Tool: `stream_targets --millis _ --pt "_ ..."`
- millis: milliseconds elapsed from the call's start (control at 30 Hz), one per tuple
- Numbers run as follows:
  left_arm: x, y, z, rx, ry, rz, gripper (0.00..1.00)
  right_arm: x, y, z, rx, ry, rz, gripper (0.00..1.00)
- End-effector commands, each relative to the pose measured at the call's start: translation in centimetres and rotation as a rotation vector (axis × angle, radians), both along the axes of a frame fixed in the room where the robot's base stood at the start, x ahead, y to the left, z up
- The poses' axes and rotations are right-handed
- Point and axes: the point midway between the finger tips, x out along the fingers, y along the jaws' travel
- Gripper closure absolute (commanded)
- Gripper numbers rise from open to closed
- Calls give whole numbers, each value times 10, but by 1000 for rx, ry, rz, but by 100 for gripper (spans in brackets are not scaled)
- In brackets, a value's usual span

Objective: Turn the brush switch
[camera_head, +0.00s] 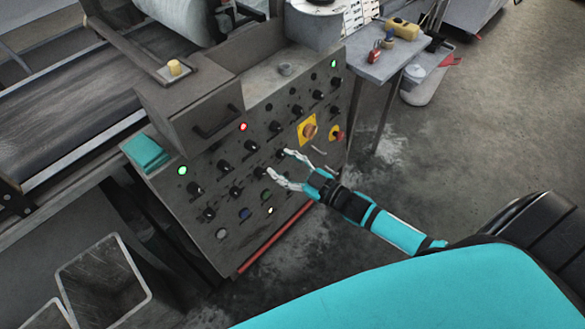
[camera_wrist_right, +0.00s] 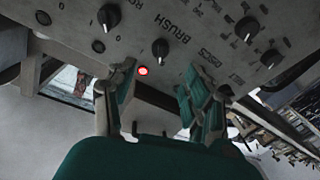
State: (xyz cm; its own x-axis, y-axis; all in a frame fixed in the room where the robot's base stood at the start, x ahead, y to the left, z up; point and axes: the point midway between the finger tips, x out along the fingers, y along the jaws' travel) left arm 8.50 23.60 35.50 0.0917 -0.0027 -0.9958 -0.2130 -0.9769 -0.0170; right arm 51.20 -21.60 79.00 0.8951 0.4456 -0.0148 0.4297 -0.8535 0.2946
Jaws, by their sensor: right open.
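The grey control panel (camera_head: 215,185) carries rows of black rotary knobs. In the right wrist view the word BRUSH (camera_wrist_right: 173,28) is printed on the panel close to a black knob (camera_wrist_right: 160,48), with a lit red lamp (camera_wrist_right: 143,70) below it. In the head view a black knob (camera_head: 251,146) sits just below the lit red lamp (camera_head: 243,126); labels are too small to read there. My right gripper (camera_head: 277,163) is open in front of the panel's middle. Its fingers also show apart in the right wrist view (camera_wrist_right: 157,84), with nothing between them. My left gripper is out of view.
An orange-yellow switch plate (camera_head: 307,129) and a red knob (camera_head: 338,136) are on the panel's right. A teal block (camera_head: 146,152) lies on the left ledge. A small table (camera_head: 385,65) stands behind. The floor at right is clear.

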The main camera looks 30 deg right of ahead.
Motion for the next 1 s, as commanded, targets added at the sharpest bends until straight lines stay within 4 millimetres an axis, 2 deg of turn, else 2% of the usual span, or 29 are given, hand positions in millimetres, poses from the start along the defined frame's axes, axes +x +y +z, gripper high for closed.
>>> stream_targets --millis 100,233,833,933,1000 --pt "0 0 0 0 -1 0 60 -16 -8 0 -1 2 -1 48" --pt "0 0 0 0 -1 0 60 -24 -12 0 0 0 -1 48" --pt "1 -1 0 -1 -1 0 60 -25 -13 -1 -1 3 -3 48" --pt "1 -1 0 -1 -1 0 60 -26 -20 -20 -9 43 -32 48" --pt "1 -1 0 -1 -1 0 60 -30 -29 -49 -19 106 -75 48"
